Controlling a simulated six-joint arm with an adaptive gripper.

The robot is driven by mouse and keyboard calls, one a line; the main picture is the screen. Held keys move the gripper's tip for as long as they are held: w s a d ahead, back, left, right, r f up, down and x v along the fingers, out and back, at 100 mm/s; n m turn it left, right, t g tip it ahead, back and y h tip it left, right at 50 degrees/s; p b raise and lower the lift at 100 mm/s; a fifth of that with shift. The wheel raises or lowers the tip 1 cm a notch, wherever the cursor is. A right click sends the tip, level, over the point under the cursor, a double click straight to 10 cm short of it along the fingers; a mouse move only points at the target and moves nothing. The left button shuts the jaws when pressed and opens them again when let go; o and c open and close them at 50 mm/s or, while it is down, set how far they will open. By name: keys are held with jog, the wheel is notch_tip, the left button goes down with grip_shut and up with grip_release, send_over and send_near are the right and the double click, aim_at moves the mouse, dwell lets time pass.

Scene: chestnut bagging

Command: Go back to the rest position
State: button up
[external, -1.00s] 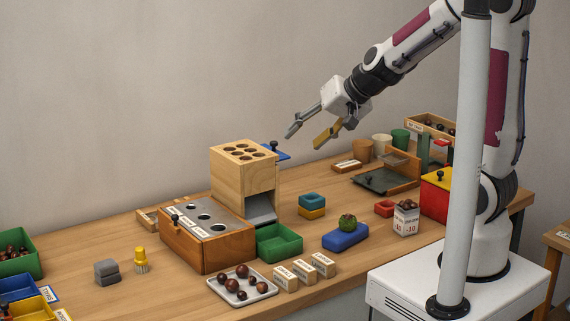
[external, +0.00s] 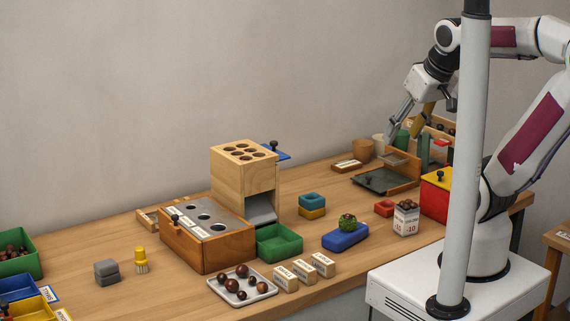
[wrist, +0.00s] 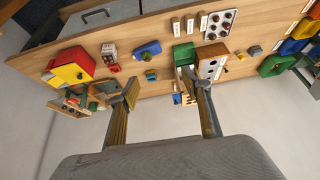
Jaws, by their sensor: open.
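My gripper (external: 408,112) is above the far right part of the wooden table (external: 330,240), over the cups and the dark hinged tray. Its two fingers are apart with nothing between them. In the wrist view my gripper (wrist: 163,90) also shows open and empty, with the table stretched across the top of the picture. Nothing is touching the fingers.
Farther left are a tall wooden block with holes (external: 243,175) and a green tray (external: 279,243). The air above the left table is clear.

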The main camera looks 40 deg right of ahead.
jog(key=shift+s+d, duration=0.6)
